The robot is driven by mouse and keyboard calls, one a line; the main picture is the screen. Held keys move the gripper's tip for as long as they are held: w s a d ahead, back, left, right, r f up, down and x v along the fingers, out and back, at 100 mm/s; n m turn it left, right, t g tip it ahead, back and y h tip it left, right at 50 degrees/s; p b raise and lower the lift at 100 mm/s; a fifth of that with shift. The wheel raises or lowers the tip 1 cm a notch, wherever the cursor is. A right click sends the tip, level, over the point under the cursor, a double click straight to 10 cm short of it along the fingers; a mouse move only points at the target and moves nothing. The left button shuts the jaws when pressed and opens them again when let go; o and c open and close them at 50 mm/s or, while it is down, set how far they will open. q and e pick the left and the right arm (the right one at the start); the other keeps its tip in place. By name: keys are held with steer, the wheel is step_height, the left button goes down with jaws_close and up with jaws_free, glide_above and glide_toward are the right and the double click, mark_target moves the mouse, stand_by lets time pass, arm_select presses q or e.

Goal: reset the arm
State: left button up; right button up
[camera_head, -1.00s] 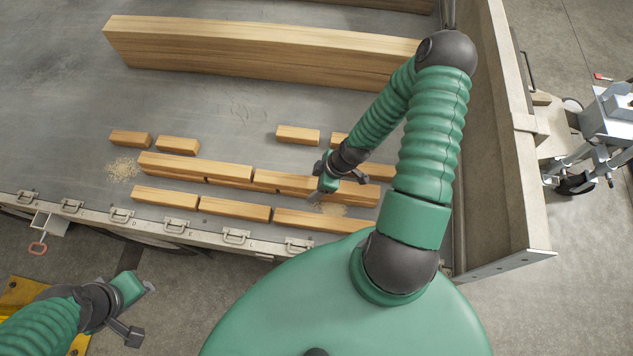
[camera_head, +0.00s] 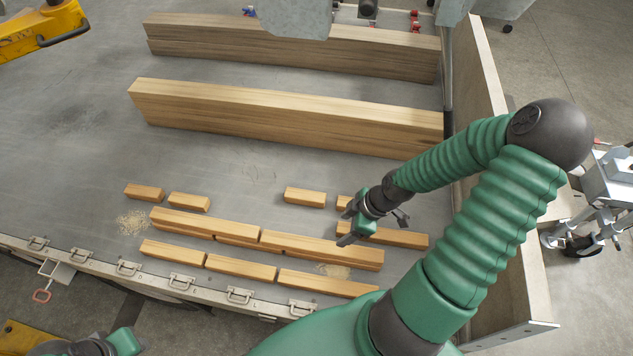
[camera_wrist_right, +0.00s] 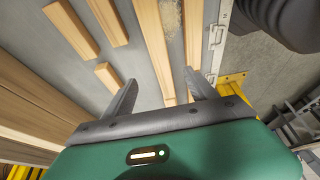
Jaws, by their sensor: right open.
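My right gripper (camera_head: 373,228) hangs over the trailer bed (camera_head: 90,150), at the right end of the rows of short wooden blocks. It also shows in the right wrist view (camera_wrist_right: 163,92), with its two fingers spread apart and nothing held. Blocks lie beyond the fingers there; I cannot tell the exact height above them. My right arm is bent, with its elbow out at the right near the trailer's side wall. My left gripper (camera_head: 122,343) is only partly in view at the bottom left, and its fingers are cut off.
Several short blocks (camera_head: 205,224) lie in rows near the latched front edge (camera_head: 130,270). Two long beams (camera_head: 280,115) lie behind. A side wall (camera_head: 500,170) stands at the right, close to my arm. The middle of the bed is clear.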

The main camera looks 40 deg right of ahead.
steer(key=w+a+r+m+h, duration=0.1)
steer(key=a+r+m, duration=0.3)
steer(key=a, duration=0.3)
steer(key=w+a+r+m+h, duration=0.1)
steer(key=w+a+r+m, duration=0.1)
steer(key=a+r, duration=0.4)
steer(key=shift+w+a+r+m+g+h, duration=0.3)
steer(key=shift+a+m+g+h, duration=0.1)
steer(key=shift+a+m, duration=0.55)
steer(key=shift+s+a, duration=0.1)
steer(key=shift+a, duration=0.25)
steer(key=shift+d, duration=0.3)
